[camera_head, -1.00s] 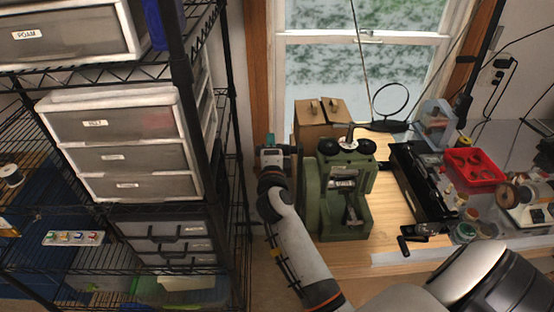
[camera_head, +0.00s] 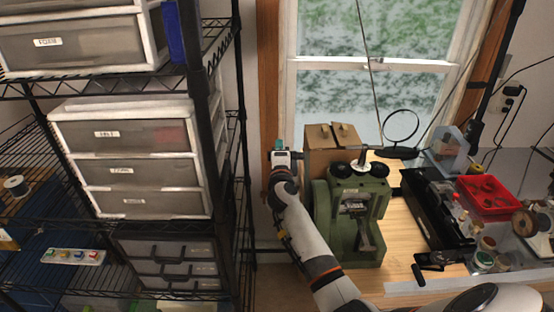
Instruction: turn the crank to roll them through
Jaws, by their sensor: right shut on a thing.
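The green rolling mill (camera_head: 371,240) stands upright on the wooden bench, with two black knobs and a T-shaped screw on top. Its rollers (camera_head: 354,206) show in the front opening. My right gripper (camera_head: 281,155) is just left of the mill, near the height of its top. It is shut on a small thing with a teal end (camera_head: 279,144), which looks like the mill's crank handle. The fingers and most of the crank are hidden. I cannot make out any piece between the rollers. My left gripper is not in view.
A cardboard box (camera_head: 330,135) stands behind the mill. Right of it are a black device (camera_head: 437,208) with a small crank (camera_head: 433,262), a red tray (camera_head: 488,196) and several jars. A wire shelf with drawers (camera_head: 130,160) stands left. Bare bench top lies between mill and black device.

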